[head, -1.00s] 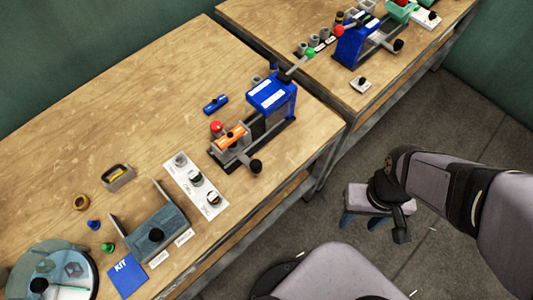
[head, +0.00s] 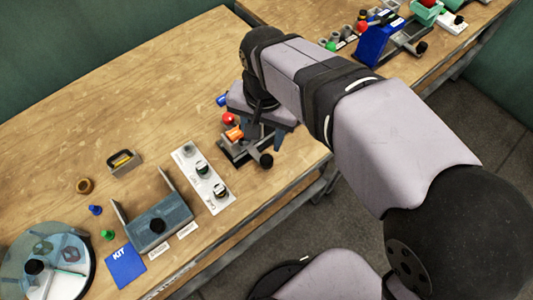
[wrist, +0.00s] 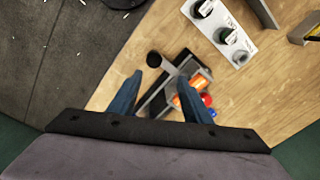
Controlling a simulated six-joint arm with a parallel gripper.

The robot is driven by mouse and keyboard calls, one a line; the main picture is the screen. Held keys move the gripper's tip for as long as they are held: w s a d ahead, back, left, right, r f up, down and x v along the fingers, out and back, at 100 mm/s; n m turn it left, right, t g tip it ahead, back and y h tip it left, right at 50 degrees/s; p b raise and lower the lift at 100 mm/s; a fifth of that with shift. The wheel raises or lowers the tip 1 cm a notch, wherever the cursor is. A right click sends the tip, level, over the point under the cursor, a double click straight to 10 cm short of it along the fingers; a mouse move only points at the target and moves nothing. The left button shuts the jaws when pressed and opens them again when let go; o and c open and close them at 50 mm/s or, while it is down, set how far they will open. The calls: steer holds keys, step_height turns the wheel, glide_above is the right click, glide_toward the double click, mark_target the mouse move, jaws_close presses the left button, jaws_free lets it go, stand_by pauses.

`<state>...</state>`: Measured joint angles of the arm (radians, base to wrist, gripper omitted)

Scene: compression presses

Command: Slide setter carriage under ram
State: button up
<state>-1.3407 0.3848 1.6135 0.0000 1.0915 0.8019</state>
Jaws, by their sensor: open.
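The near press's base (head: 237,153) stands on the near table. On it is the grey setter carriage with a black knob (head: 266,160) at its front end. An orange piece (head: 234,134) and a red ball (head: 228,118) are beside it. My gripper (head: 265,140) is over this press, and my arm hides the blue press head and ram. In the wrist view my gripper (wrist: 168,88) has its two blue fingers apart, with the dark base between and beyond them. The black knob (wrist: 154,58), grey carriage bar (wrist: 179,71) and orange piece (wrist: 188,101) show there. Nothing is held.
A grey-blue bracket (head: 160,222), a blue KIT card (head: 126,266) and a round glass-topped dish (head: 45,268) are farther left. A second blue press (head: 378,42) stands on the far table.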

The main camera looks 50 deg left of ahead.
mark_target(266, 160)
steer(key=shift+s+d+f+m+h, duration=0.15)
steer(key=shift+d+m, duration=0.2)
steer(key=shift+m, duration=0.25)
steer(key=shift+d+r+m+h, duration=0.15)
steer(key=shift+d+m, duration=0.15)
steer(key=shift+m, duration=0.3)
steer(key=shift+f+m, duration=0.15)
steer(key=shift+m, duration=0.25)
steer(key=shift+f, duration=0.1)
steer(key=shift+f, duration=3.55)
